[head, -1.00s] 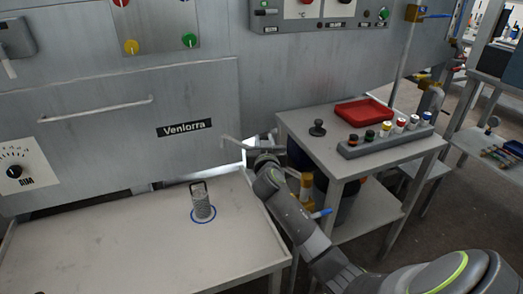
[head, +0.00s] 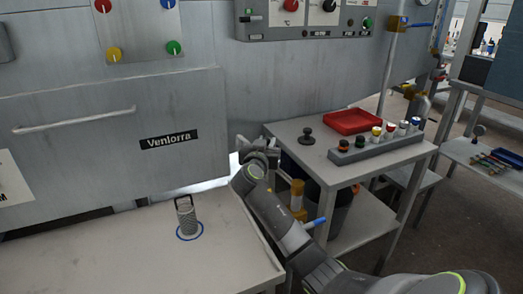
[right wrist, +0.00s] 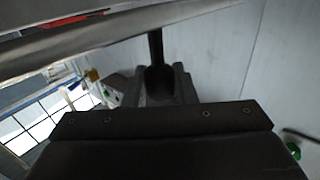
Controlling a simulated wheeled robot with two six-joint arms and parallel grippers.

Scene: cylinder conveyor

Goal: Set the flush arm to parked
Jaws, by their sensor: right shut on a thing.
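My right gripper (head: 256,146) is by the right end of the grey machine front, at the gap beside the side table. It is shut on what looks like the flush arm, a thin bar; in the head view the jaws and wrist hide most of it. In the right wrist view a dark rod (right wrist: 156,47) runs down between the fingers (right wrist: 160,85). The flush arm's setting marks cannot be made out. My left gripper is in neither view.
The side table (head: 290,130) carries a red tray (head: 352,121), a black knob-like piece (head: 307,136) and a rack (head: 375,149) of capped vials. A wire-handled mesh cylinder (head: 187,218) stands on the front bench (head: 110,250). A blue-handled yellow valve (head: 297,195) is close to my right arm.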

